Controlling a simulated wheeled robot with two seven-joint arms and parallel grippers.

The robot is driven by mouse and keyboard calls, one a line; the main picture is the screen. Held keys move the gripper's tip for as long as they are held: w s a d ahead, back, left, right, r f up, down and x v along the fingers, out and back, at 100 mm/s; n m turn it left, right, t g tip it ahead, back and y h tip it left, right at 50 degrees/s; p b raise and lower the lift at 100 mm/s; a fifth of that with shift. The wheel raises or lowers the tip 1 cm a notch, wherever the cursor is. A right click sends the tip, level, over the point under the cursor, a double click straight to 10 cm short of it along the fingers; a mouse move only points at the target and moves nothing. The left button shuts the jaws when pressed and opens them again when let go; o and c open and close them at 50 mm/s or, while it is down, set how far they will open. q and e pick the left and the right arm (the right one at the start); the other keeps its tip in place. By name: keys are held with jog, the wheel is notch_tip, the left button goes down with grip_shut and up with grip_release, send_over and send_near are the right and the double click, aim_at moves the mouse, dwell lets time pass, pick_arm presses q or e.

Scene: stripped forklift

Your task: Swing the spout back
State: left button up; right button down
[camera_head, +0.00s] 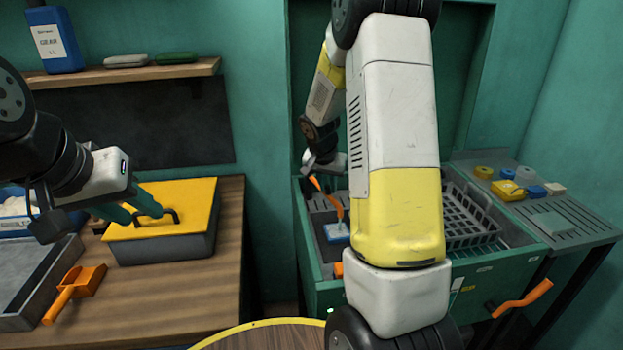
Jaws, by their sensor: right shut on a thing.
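A thin orange spout (328,195) slants over the left part of the green wash stand's basin. Its lower end is above a blue and white block (337,232). My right gripper (312,177) is at the spout's upper left end and shut on it; its fingers are small and partly hidden in this view. My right arm covers the middle of the basin. My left gripper (132,208) has teal fingers spread apart. It is above the yellow-lidded box, close to the lid's black handle (155,217), and I cannot tell whether it touches.
The yellow-lidded box (160,245) sits on the wooden bench, with an orange scoop (75,290) and a grey tray at left. An orange-handled crank (520,300) sticks out at front right. A round table edge (225,338) is below.

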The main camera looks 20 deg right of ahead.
jog(key=w+d+n+y, duration=0.5)
jog(key=w+d+n, duration=0.7)
jog(key=n, duration=0.1)
jog(key=shift+w+d, duration=0.2)
jog(key=shift+w, duration=0.05)
dwell(0.4)
jog(key=shift+r, duration=0.15)
jog(key=shift+w, duration=0.1)
jog(key=c, duration=1.3)
grip_release()
